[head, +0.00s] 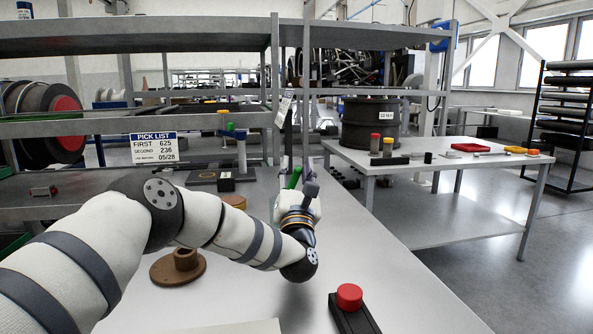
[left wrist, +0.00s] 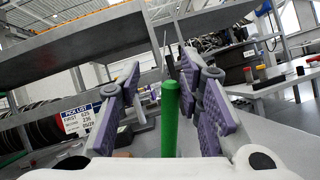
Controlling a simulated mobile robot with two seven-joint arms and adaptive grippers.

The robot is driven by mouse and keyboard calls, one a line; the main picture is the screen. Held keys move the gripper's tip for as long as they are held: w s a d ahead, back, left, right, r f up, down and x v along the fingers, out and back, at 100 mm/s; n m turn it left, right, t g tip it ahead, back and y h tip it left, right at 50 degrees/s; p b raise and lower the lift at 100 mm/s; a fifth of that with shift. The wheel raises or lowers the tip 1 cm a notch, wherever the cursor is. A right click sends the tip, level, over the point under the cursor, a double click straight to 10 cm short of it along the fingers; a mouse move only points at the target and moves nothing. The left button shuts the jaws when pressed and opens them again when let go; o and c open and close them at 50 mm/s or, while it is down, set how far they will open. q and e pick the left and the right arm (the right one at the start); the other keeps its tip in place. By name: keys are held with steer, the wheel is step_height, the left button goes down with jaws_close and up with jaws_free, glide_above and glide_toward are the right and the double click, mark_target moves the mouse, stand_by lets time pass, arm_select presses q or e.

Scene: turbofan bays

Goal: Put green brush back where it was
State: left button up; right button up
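The green brush (head: 294,178) shows in the head view as a green handle standing up at my left gripper (head: 297,196), over the far part of the front table. Its lower part is hidden by my gripper and wrist. In the left wrist view the upright green handle (left wrist: 170,117) stands between the two purple-padded fingers of my left gripper (left wrist: 168,100). The fingers are spread, with a clear gap between the left finger and the handle; the right finger is closer to it. My right gripper is not in view.
A brown flanged part (head: 178,268) and a black box with a red button (head: 349,300) are on the front table (head: 410,295). A pick list sign (head: 154,148) stands at the left shelf. A side table (head: 440,160) at right holds small parts.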

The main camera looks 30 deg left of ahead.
arm_select(q)
steer(key=shift+s+d+r+p, duration=0.25)
steer(key=shift+s+r+p, duration=0.05)
steer(key=shift+s+r, duration=0.15)
steer(key=v, duration=0.6)
steer(key=shift+s+f, duration=0.15)
steer(key=shift+f, duration=0.1)
steer(key=shift+d, duration=0.1)
